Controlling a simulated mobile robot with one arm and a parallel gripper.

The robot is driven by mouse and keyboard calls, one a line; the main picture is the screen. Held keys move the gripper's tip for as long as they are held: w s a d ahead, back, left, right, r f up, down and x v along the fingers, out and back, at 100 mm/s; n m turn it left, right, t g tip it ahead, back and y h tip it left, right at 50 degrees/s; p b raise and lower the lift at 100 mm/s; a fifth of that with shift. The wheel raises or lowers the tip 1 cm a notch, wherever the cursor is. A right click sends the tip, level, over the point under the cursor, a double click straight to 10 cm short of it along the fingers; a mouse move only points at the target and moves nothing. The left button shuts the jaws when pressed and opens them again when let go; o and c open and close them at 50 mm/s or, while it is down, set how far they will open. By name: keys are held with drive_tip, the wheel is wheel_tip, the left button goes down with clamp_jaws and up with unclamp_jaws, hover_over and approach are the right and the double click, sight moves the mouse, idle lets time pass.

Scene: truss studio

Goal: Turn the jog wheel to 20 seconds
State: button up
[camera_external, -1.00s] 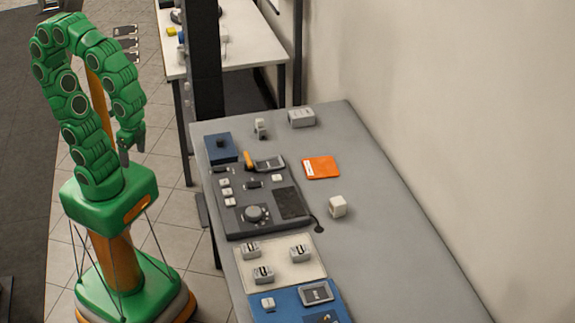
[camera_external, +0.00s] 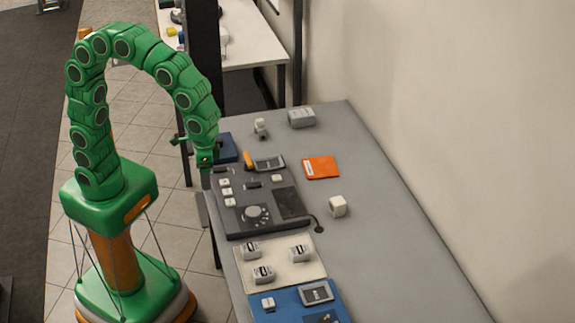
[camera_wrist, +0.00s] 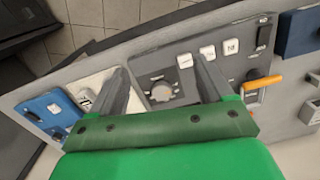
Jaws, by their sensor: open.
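The jog wheel (camera_external: 255,214) is a round grey knob on the dark control panel (camera_external: 240,232) on the grey table. In the wrist view the jog wheel (camera_wrist: 161,92) shows between the two fingers, beyond them. My gripper (camera_external: 205,172) is above the panel's far left edge, apart from the jog wheel. In the wrist view my gripper (camera_wrist: 160,85) is open with nothing between its fingers. Any marks or seconds readout for the wheel are too small to read.
White buttons (camera_external: 226,192) and an orange-handled lever (camera_external: 249,160) are on the panel. A cream mat (camera_external: 284,281) with several grey blocks and a blue mat (camera_external: 285,312) lie in front. A dark blue box (camera_external: 228,150) stands behind. The table's right side is mostly clear.

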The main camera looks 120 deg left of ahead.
sight(257, 207)
drive_tip(key=w+a+f+n, duration=0.1)
drive_tip(key=w+a+f, duration=0.1)
drive_tip(key=w, duration=0.1)
drive_tip(key=w+a+f+n, duration=0.1)
drive_tip(key=w+a+f, duration=0.1)
drive_tip(key=w, duration=0.2)
drive_tip(key=w+a+f+n, duration=0.1)
drive_tip(key=w+a+f, duration=0.1)
drive_tip(key=w, duration=0.2)
drive_tip(key=shift+w+a+n+t, duration=0.1)
drive_tip(key=shift+w+n+t, duration=0.05)
drive_tip(key=shift+n+t, duration=0.2)
drive_tip(key=shift+w+a+f, duration=0.3)
drive_tip(key=shift+w+f, duration=0.05)
drive_tip(key=shift+w, duration=0.1)
drive_tip(key=shift+f, duration=3.75)
drive_tip(key=shift+c, duration=0.3)
drive_tip(key=c, duration=1)
